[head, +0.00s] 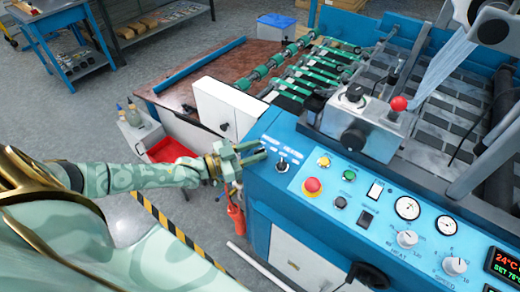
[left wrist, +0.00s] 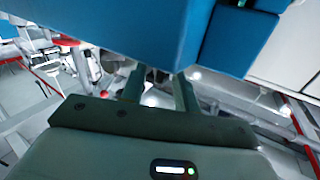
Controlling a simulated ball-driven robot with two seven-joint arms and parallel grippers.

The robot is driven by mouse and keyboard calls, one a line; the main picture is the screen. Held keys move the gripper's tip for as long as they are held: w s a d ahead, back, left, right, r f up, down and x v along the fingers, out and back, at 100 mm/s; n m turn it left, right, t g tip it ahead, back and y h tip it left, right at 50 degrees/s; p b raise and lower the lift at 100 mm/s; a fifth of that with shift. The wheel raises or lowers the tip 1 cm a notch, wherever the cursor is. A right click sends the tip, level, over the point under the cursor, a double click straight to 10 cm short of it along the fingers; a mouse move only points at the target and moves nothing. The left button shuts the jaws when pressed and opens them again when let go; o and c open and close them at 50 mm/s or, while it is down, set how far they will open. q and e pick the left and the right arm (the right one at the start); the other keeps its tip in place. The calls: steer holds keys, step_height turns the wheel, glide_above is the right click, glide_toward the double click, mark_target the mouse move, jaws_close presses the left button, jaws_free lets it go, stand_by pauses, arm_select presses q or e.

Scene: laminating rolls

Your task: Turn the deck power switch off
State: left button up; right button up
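The deck's blue control panel (head: 400,218) runs along the machine's near side. A small dark toggle switch (head: 282,164) with a metal base stands near the panel's left end, beside small white labels that are too small to read surely. I cannot tell its setting. My left gripper (head: 254,153) is at the panel's left corner, just left of the toggle and apart from it. In the left wrist view its two fingers (left wrist: 160,90) are spread with nothing between them, close to a blue machine face (left wrist: 140,30). The toggle is not visible there. My right gripper is not in view.
A red emergency button (head: 312,186), yellow and green buttons, knobs and gauges sit right of the toggle. A white box (head: 222,108) stands behind the gripper. The floor at left is mostly open.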

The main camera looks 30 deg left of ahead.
arm_select(q)
steer(key=shift+x, duration=0.95)
jaws_close()
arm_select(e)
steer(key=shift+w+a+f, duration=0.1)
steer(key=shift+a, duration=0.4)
